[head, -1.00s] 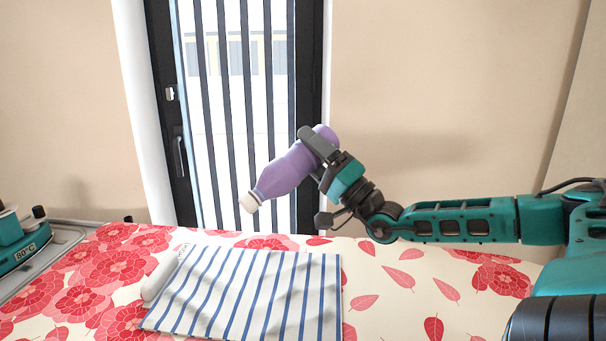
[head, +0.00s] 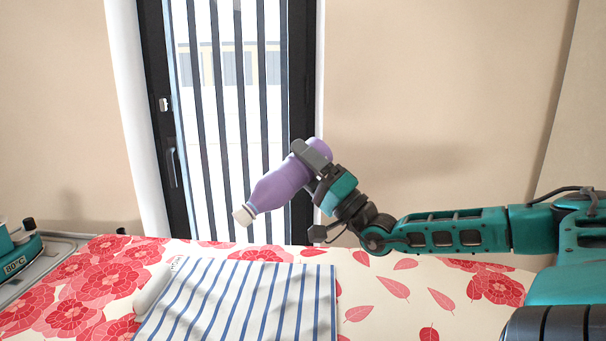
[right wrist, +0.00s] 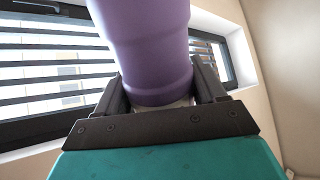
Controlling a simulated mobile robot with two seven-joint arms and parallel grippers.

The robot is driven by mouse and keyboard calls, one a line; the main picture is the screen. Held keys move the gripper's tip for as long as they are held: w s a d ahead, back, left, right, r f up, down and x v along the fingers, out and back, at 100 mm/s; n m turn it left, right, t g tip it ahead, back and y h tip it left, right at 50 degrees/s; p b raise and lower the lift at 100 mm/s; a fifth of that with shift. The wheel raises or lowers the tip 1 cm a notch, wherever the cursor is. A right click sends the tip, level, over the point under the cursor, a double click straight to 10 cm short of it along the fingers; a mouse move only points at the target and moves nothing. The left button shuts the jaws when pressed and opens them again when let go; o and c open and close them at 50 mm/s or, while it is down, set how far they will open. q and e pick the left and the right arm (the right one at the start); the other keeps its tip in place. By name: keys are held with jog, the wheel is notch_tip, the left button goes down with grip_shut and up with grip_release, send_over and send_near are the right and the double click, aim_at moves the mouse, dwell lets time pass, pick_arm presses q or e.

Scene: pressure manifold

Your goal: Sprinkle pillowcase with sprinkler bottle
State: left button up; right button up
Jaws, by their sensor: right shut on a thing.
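The purple sprinkler bottle (head: 281,185) with a white cap is held tilted, cap down and to the left, above the far edge of the pillowcase. My right gripper (head: 312,158) is shut on the bottle near its base. In the right wrist view the bottle (right wrist: 150,45) sits between the two fingers of the gripper (right wrist: 165,95). The striped blue and white pillowcase (head: 240,305) lies flat on the floral surface, with its near edge cut off by the picture. No liquid shows at the cap. My left gripper is not in view.
A white rolled shape (head: 153,290) lies along the pillowcase's left edge. A teal and grey device (head: 18,255) marked with a temperature stands at the far left on a grey tray. The floral surface (head: 400,305) right of the pillowcase is clear. A barred window (head: 235,110) is behind.

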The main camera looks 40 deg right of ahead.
aim_at(302, 180)
jog(key=shift+r, duration=0.65)
jog(key=shift+d+f, duration=0.15)
jog(key=shift+f, duration=2.1)
jog(key=shift+r, duration=2.25)
jog(key=shift+f, duration=2.25)
jog(key=shift+r, duration=0.1)
jog(key=shift+a, duration=0.2)
